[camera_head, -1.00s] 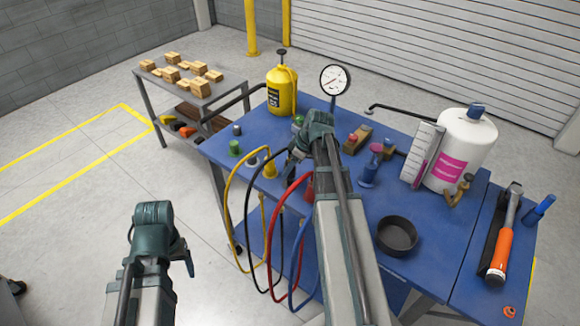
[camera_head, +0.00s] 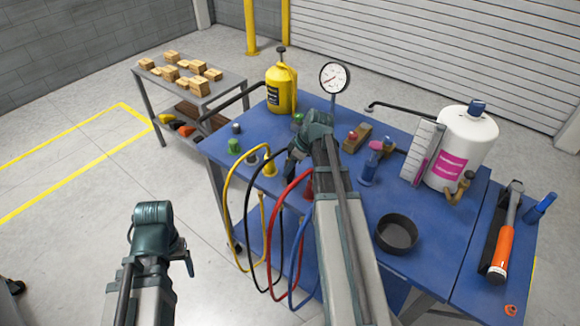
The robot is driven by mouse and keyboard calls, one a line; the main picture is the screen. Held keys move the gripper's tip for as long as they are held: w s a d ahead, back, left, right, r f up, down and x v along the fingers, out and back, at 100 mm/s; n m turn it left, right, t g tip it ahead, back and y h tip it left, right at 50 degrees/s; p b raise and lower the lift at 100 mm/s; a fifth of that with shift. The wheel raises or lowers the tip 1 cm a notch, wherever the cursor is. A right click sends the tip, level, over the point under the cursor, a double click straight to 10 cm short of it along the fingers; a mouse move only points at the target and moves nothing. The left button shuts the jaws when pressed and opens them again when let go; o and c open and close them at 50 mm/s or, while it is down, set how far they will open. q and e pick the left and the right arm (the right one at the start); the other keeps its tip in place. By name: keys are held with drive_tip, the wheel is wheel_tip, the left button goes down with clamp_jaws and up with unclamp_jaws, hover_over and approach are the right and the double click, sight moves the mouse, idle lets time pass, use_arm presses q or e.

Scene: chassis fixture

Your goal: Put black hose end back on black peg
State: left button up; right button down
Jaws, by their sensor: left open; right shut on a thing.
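My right gripper (camera_head: 291,166) is at the left front edge of the blue table, pointing down among the hoses. It is shut on the black hose (camera_head: 247,205); its fingers and the arm cover the hose end. The hose arcs up to the gripper and hangs in a loop in front of the table. A small black-topped peg (camera_head: 236,129) stands near the table's left edge, to the left of the gripper and apart from it. My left gripper (camera_head: 186,258) is open and empty over the floor at lower left, away from the table.
Yellow (camera_head: 232,190), red (camera_head: 273,215) and blue (camera_head: 297,245) hoses hang close to the black one. A black bowl (camera_head: 396,234) is to the right.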

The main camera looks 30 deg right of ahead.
drive_tip(key=shift+f, duration=0.2)
drive_tip(key=shift+f+b, duration=1.2)
drive_tip(key=shift+b, duration=0.15)
drive_tip(key=shift+f+b, duration=0.45)
drive_tip(key=shift+b, duration=0.05)
drive_tip(key=shift+c, duration=1.4)
unclamp_jaws()
drive_tip(key=shift+r, duration=0.1)
wheel_tip(320, 180, up, 6)
drive_tip(key=p, duration=0.6)
drive_tip(key=shift+s, duration=0.1)
